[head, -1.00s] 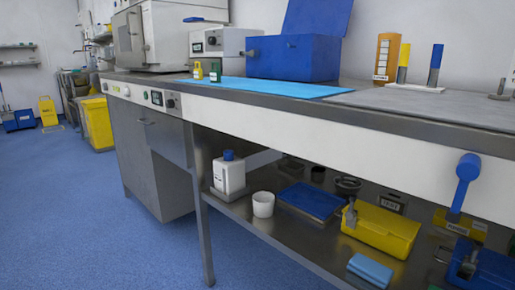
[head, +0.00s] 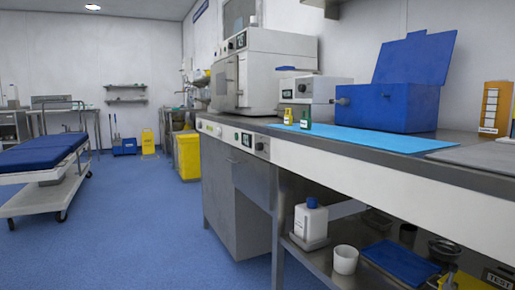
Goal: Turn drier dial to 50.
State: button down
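No label names the drier, and I cannot tell which device it is. A dark round dial (head: 260,146) sits beside a small display (head: 246,139) on the white front panel of the bench. A grey-white box (head: 312,92) on the bench has a display and a dark knob (head: 302,88) on its front. A large white cabinet device (head: 258,70) stands behind it, with a small display (head: 237,41) at its upper front. No dial's setting can be read from here. My gripper is not in view.
The steel bench (head: 440,165) runs from right front to the middle back, over a lower shelf with a white bottle (head: 311,222). A blue-topped trolley (head: 45,155) stands at left. Blue floor (head: 130,235) is clear between. A yellow bin (head: 188,157) stands past the bench.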

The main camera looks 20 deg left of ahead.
aim_at(259, 146)
jog(key=i+j, duration=0.3)
jog(key=j, duration=0.25)
jog(key=i+j+u, duration=0.1)
jog(key=i+j, duration=0.25)
jog(key=j, duration=0.15)
jog(key=i+j+u, duration=0.1)
jog(key=i+j, duration=0.25)
jog(key=j, duration=0.2)
jog(key=i+j, duration=0.35)
jog(key=j+u, duration=0.05)
jog(key=j, duration=0.05)
